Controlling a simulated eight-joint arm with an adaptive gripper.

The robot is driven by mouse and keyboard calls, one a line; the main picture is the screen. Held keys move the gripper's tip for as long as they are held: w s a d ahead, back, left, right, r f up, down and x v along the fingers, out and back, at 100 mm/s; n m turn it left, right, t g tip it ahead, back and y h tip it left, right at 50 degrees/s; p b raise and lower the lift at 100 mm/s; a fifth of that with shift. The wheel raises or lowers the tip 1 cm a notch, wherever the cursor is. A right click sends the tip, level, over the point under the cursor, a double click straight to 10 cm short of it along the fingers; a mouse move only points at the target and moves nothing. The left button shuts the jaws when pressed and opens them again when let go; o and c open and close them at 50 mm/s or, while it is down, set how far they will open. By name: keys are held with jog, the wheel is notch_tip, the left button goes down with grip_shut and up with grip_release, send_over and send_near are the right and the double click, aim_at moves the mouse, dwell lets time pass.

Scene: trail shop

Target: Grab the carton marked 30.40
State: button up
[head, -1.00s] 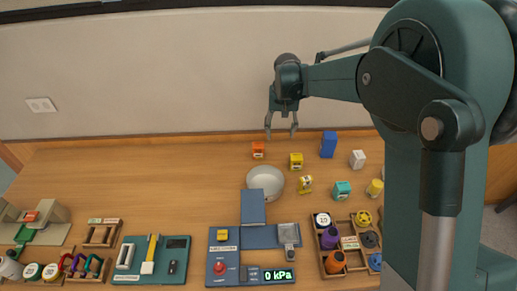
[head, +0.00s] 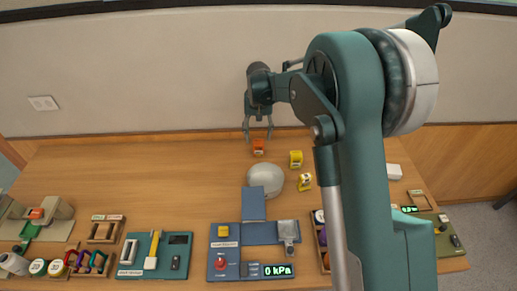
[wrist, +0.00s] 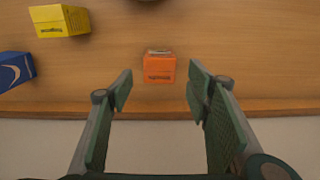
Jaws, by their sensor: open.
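An orange carton (head: 258,146) stands near the back edge of the wooden table. It also shows in the wrist view (wrist: 159,68), upper middle, with a pale label too small to read. A yellow carton (head: 296,158) stands to its right; it shows upper left in the wrist view (wrist: 60,20). A blue carton (wrist: 15,70) is at the left edge of the wrist view, hidden behind my arm in the head view. No marking 30.40 is readable. My gripper (head: 258,135) is open and empty, above the orange carton, which lies between the finger lines in the wrist view.
A grey bowl (head: 265,178) and a second yellow item (head: 305,182) are nearer the front. A control panel (head: 224,255) and a green tool board (head: 153,256) line the front. The wall is close behind. The left middle of the table is clear.

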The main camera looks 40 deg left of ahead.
aim_at(259, 142)
jog(key=shift+f, duration=1.15)
jog(key=shift+d+f, duration=0.15)
jog(key=shift+f, duration=2.45)
jog(key=c, duration=1)
